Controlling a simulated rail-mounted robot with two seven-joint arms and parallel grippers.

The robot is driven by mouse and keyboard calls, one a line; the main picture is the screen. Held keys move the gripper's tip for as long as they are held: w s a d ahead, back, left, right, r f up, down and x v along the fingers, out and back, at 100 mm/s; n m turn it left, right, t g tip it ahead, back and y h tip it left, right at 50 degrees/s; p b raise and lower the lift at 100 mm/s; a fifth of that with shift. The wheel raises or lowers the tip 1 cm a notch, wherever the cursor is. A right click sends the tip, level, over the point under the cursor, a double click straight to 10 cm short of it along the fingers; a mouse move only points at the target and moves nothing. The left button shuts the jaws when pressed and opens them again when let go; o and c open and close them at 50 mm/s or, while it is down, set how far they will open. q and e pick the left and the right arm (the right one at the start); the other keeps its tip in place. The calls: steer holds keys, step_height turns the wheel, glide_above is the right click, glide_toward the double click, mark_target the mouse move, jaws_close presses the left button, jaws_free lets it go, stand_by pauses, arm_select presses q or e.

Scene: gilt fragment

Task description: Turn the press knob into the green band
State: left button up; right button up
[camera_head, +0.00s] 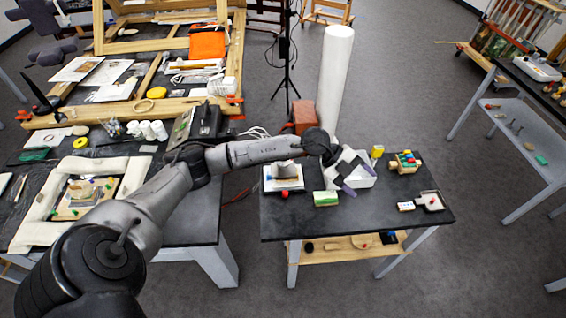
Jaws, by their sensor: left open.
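My left gripper (341,182) is open, low over the middle of the small dark-topped table (305,224), beside a white box (364,180) that it partly hides. I cannot tell whether it touches anything. A white-based device with a grey block (284,177) stands left of the gripper, with a small red round part (284,194) at its front edge. Another small white-and-dark device (430,201) with a red spot stands at the table's right. I cannot tell which is the press, and no knob pointer or green band is readable. My right gripper is out of view.
A green-and-white block (326,199) lies in front of the gripper. A yellow block (377,151), a wooden rack (405,162) with coloured pieces and a white card (405,206) are to the right. A tall white roll (334,80) stands behind. The table's front strip is mostly clear.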

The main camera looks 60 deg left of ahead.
arm_select(q)
steer(key=s+a+n+g+y+b, duration=0.3)
steer(key=a+n+y, duration=0.15)
steer(key=a, duration=1.05)
steer(key=s+a+n+g+y+b, duration=0.25)
steer(key=a+y, duration=0.35)
steer(key=a, duration=0.8)
steer(key=shift+g, duration=0.25)
steer(key=f, duration=1.2)
steer(key=shift+s+a, duration=0.15)
steer(key=shift+s, duration=0.2)
steer(key=shift+f, duration=0.75)
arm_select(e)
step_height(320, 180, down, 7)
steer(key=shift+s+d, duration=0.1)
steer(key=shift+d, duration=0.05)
arm_select(q)
steer(key=c, duration=0.9)
